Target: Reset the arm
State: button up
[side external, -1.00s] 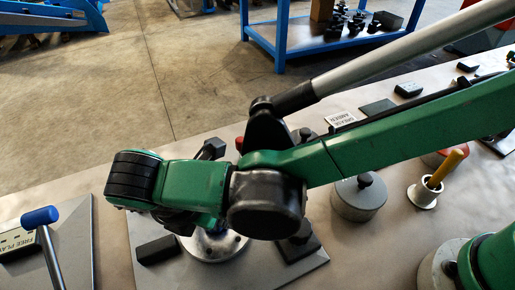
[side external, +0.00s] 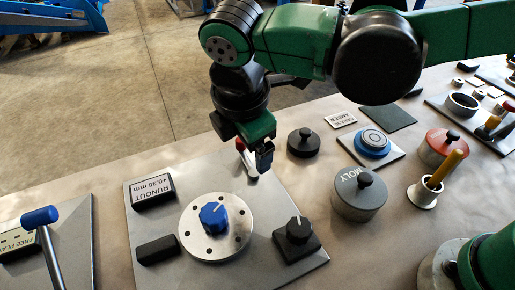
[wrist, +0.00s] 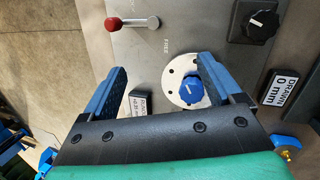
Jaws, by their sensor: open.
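My gripper (side external: 262,158) hangs above the far edge of a grey plate (side external: 150,222), with its fingers pointing down. In the wrist view my gripper (wrist: 162,64) has its two blue fingers spread wide with nothing between the tips. A lever with a red ball (wrist: 113,24) lies beyond the fingertips in the wrist view. In the side view the red lever (side external: 240,144) is partly hidden beside my gripper. A silver disc (side external: 228,243) with a blue pointer knob (side external: 213,215) sits on the plate. The knob also shows in the wrist view (wrist: 191,92), near the right finger.
A black dial (side external: 297,238), a "RUNOUT +0.35 mm" block (side external: 152,192) and a "DRAWN 0 mm" block (wrist: 281,88) are on the plate. A MOLY pot (side external: 358,200), a black knobbed weight (side external: 303,143) and a cup with a yellow handle (side external: 424,194) stand right.

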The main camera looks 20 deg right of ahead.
jog(key=s+d+m+t, duration=0.1)
jog(key=d+m+t, duration=0.1)
jog(key=d+m, duration=0.8)
jog(key=s+d+m+t+y, duration=0.1)
jog(key=s+d+m+t, duration=0.1)
jog(key=d+m, duration=0.7)
jog(key=d, duration=0.3)
jog(key=shift+r+m+y, duration=0.15)
jog(key=shift+m+y, duration=0.15)
jog(key=shift+m, duration=0.1)
